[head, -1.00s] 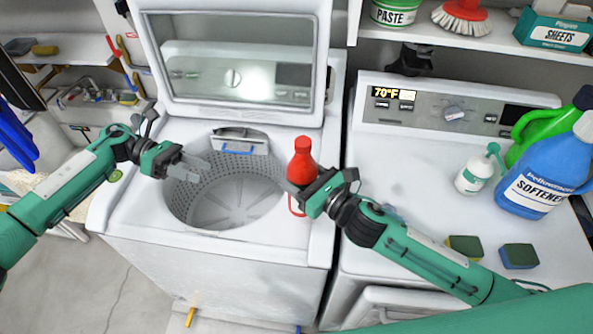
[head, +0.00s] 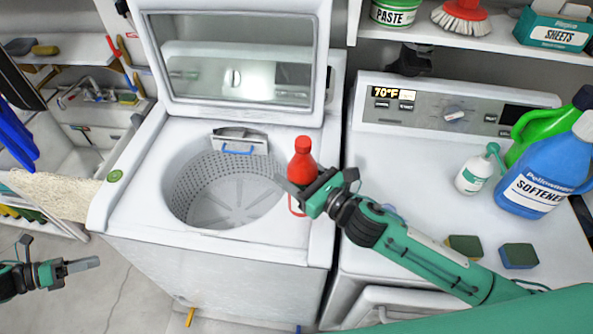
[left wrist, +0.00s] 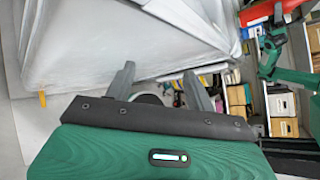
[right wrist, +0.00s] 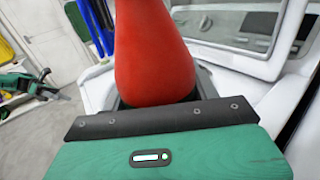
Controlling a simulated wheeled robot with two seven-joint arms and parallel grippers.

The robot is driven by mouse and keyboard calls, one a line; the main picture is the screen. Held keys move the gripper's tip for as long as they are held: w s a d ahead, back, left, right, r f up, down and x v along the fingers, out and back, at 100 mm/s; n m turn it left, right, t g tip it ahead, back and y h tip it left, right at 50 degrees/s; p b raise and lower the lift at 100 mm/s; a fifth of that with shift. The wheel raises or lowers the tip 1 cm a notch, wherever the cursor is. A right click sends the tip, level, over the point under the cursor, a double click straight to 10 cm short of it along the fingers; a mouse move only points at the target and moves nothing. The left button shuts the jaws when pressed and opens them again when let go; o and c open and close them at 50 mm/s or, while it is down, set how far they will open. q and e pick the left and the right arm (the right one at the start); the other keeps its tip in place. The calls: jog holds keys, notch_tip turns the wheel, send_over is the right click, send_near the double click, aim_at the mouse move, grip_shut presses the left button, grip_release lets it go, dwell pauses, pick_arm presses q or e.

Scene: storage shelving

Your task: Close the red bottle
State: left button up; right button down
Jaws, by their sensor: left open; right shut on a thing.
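The red bottle (head: 302,163) stands upright at the right front of the open washer's top, beside the tub opening, with a red cap (head: 302,143) on its top. My right gripper (head: 297,192) is shut on the bottle's lower part. In the right wrist view the bottle (right wrist: 152,55) fills the space between the fingers; its top is out of frame. My left gripper (head: 82,265) is open and empty, low at the left, away from the washer. Its two spread fingers show in the left wrist view (left wrist: 160,85).
The washer (head: 215,255) has its lid (head: 235,60) raised and its tub open. On the dryer at the right stand a blue softener jug (head: 545,175), a small white bottle (head: 474,172) and sponges (head: 519,256). A sink (head: 85,120) is at the back left.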

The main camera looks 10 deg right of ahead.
pick_arm(q)
notch_tip(320, 180, down, 16)
jog(key=w+d+n+t+y, duration=0.2)
jog(key=n+t+y, duration=0.3)
jog(key=n, duration=0.7)
jog(key=s+d+f+n+g+y, duration=0.1)
jog(key=s+d+f+n+y, duration=0.15)
jog(key=f+n, duration=0.3)
jog(key=s+d+f+n+y, duration=0.1)
jog(key=s+f+n+y, duration=0.1)
jog(key=s+f+n, duration=0.35)
jog(key=s+d+f+n+g, duration=0.3)
jog(key=s+d+f, duration=0.3)
jog(key=s, duration=0.4)
jog(key=s+d+f+n+g+y, duration=0.1)
jog(key=s+d+f+n+g, duration=0.1)
jog(key=s+d+f+n, duration=0.4)
jog(key=s+d+f+n+g+y, duration=0.1)
jog(key=s+d+f+n+g, duration=0.2)
jog(key=s, duration=1.1)
jog(key=d+f+n, duration=0.1)
jog(key=d+f, duration=0.2)
jog(key=d, duration=0.1)
jog(key=shift+f+n+g, duration=0.2)
jog(key=shift+n+g, duration=0.1)
jog(key=shift+n, duration=0.1)
jog(key=shift+s+y, duration=0.1)
jog(key=shift+y, duration=0.15)
